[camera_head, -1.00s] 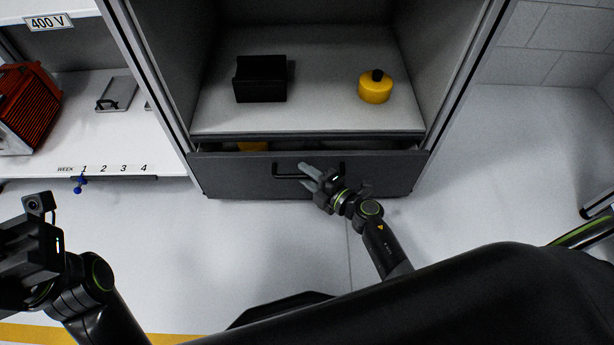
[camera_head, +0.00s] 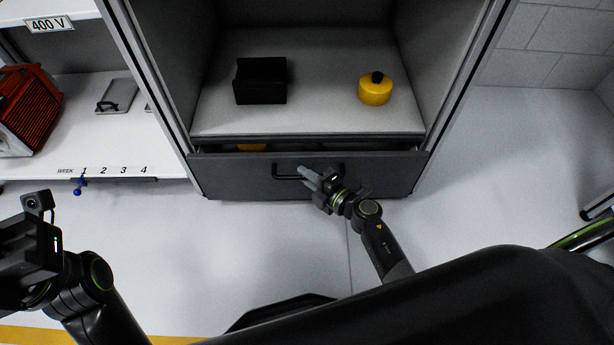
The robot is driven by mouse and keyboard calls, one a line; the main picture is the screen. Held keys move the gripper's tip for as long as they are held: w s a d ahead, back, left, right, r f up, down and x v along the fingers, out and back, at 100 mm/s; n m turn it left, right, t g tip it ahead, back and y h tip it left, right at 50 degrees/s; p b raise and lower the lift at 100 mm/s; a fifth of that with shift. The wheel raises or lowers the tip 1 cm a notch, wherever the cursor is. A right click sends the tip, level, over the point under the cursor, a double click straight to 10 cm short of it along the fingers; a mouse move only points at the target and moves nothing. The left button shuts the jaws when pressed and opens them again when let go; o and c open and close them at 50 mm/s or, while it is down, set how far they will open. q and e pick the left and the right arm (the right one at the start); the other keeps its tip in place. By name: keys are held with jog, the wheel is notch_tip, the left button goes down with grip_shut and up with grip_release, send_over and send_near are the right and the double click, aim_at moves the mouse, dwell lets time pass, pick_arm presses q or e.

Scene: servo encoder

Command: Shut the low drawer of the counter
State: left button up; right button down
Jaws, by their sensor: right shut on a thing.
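The low drawer (camera_head: 240,178) is a dark grey front under the open cabinet compartment. It stands slightly open, with a narrow dark gap along its top edge. A yellow thing (camera_head: 251,147) shows in part inside the gap. The drawer's black bar handle (camera_head: 287,177) sits at the middle of the front. My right gripper (camera_head: 309,174) is at the handle's right half, with its fingers shut on the handle. My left gripper (camera_head: 22,250) is at the far left, away from the drawer; its fingertips do not show clearly.
Above the drawer, the counter compartment (camera_head: 320,118) holds a black box (camera_head: 261,80) and a yellow round container (camera_head: 375,89) with a black knob. A white shelf (camera_head: 100,140) at left carries a red crate-like thing (camera_head: 28,108). The pale floor before the drawer is clear.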

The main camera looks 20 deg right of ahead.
aim_at(308, 165)
jog(key=w, duration=0.1)
jog(key=w+d, duration=0.1)
jog(key=w, duration=0.1)
jog(key=shift+w, duration=0.25)
jog(key=shift+w+d+r, duration=0.1)
jog(key=shift+w, duration=0.05)
jog(key=c, duration=1.5)
grip_release()
jog(key=shift+w, duration=0.15)
jog(key=shift+o, duration=0.2)
